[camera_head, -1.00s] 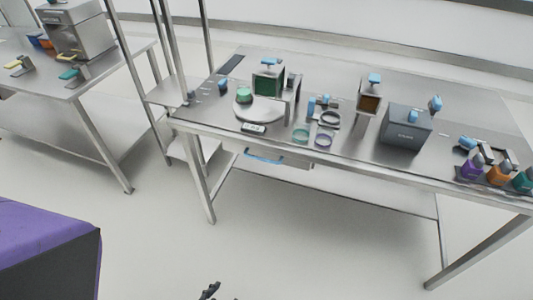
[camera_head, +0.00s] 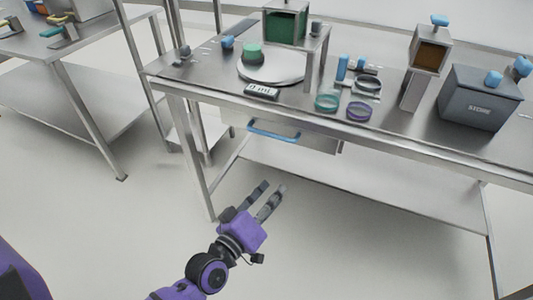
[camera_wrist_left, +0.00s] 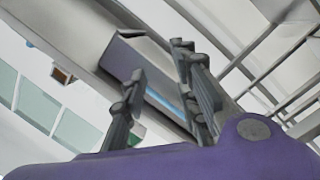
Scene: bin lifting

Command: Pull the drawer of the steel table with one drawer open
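The steel table (camera_head: 420,150) spans the right of the head view. Its one drawer (camera_head: 315,137) hangs under the front edge at the left and looks shut. A blue bar handle (camera_head: 273,134) runs across the drawer front. My left gripper (camera_head: 273,186) is below and in front of the handle, apart from it, with two dark parallel fingers spread and nothing between them. In the left wrist view, the open fingers (camera_wrist_left: 158,62) point toward the drawer (camera_wrist_left: 122,57), and part of the blue handle (camera_wrist_left: 163,103) shows behind them. My right gripper is not in view.
On the tabletop stand a round scale (camera_head: 270,70), a green-windowed box (camera_head: 285,22), teal and purple rings (camera_head: 358,111) and a grey box (camera_head: 480,97). A table leg (camera_head: 198,150) stands left of the drawer. A lower shelf (camera_head: 370,180) lies beneath; the floor in front is clear.

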